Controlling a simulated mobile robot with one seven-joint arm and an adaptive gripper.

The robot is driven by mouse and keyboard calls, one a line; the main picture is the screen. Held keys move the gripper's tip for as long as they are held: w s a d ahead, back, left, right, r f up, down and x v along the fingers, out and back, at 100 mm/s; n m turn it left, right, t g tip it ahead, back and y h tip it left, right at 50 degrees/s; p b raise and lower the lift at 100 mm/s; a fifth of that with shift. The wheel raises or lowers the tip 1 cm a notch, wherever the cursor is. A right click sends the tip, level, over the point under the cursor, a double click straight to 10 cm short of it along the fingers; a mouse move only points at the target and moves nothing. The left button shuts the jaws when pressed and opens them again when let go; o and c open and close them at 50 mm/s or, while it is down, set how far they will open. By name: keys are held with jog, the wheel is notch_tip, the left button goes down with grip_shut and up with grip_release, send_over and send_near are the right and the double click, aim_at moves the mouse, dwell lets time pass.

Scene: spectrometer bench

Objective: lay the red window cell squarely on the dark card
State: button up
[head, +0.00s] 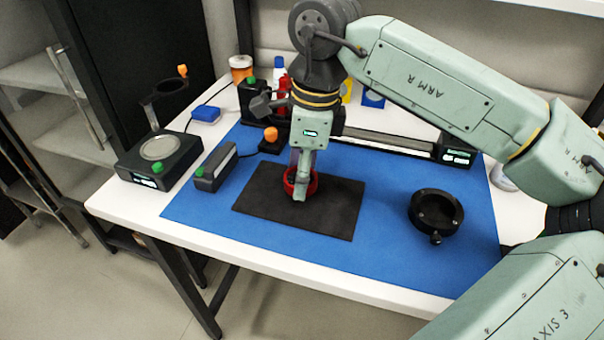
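My gripper (300,184) points down over the cell. One finger crosses the cell's near side, its tip low in front of the ring. The other finger is mostly hidden behind it, so I cannot tell whether the fingers press on the cell. The cell looks level and low over the card. Whether it touches the card is hard to tell.
A black round holder (436,212) stands on the blue mat (400,258) to the right. A grey box with a green knob (213,170) and a black lamp base (160,155) are at left. A rail (390,142) and bottles (241,68) stand behind. The mat's front is clear.

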aim_at(311, 178)
jog(key=shift+f, duration=1)
jog(key=shift+f, duration=0.2)
jog(key=o, duration=1.2)
jog(key=shift+c, duration=0.2)
jog(key=shift+r, duration=0.1)
jog(key=shift+r+p, duration=0.3)
jog(key=shift+d+r+b, duration=0.1)
jog(key=shift+r+b, duration=0.2)
jog(key=shift+b, duration=0.05)
notch_tip(311, 178, up, 11)
jog(key=d+b, duration=0.1)
jog(key=shift+d+b, duration=0.15)
jog(key=shift+b, duration=0.25)
